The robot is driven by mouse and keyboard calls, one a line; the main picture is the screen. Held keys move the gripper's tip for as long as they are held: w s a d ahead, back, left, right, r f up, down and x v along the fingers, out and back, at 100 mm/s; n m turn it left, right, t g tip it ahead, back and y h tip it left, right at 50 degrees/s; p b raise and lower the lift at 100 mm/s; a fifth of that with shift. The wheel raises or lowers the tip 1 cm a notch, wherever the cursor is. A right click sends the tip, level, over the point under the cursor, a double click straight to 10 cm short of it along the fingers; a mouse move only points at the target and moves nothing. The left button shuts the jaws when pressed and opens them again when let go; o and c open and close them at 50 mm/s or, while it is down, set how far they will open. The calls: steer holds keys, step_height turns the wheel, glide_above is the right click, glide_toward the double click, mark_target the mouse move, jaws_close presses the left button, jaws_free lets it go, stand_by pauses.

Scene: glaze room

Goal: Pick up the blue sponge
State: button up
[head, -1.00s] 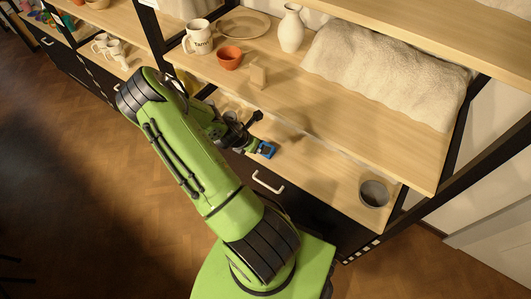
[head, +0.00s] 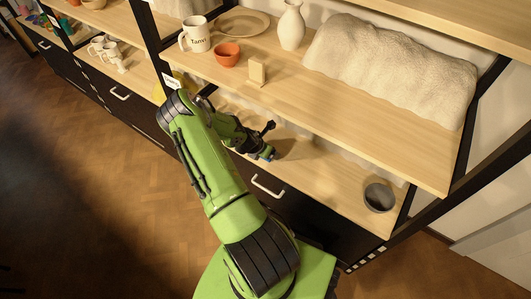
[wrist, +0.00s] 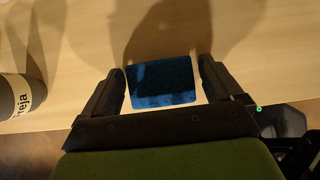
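The blue sponge (wrist: 162,82) lies on the pale wooden lower shelf (wrist: 255,50) in the wrist view, between the two fingers of my gripper (wrist: 162,88). A narrow gap shows on each side of it, so the fingers do not appear to touch it. My gripper is open. In the head view my gripper (head: 264,155) reaches in over the front of the lower shelf, and only a small bit of blue shows at its tip; the rest of the sponge is hidden.
A dark cup with a name label (wrist: 18,92) stands left in the wrist view. A grey cup (head: 379,197) stands at the lower shelf's right end. The upper shelf above holds a white mug (head: 196,34), an orange bowl (head: 227,54), a white vase (head: 291,26) and a towel (head: 390,62).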

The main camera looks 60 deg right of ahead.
steer(key=c, duration=0.8)
steer(key=shift+o, duration=0.2)
steer(key=shift+r, duration=0.15)
steer(key=shift+r, duration=0.3)
steer(key=r+p, duration=0.2)
steer(key=r, duration=0.1)
steer(key=shift+w+a, duration=0.1)
steer(key=shift+a, duration=0.2)
steer(key=w+a+p, duration=0.1)
steer(key=w+a, duration=0.1)
steer(key=a, duration=1.5)
steer(key=shift+w+a+f+p, duration=0.15)
steer(key=shift+w+f+p, duration=0.05)
steer(key=shift+w+p, duration=0.15)
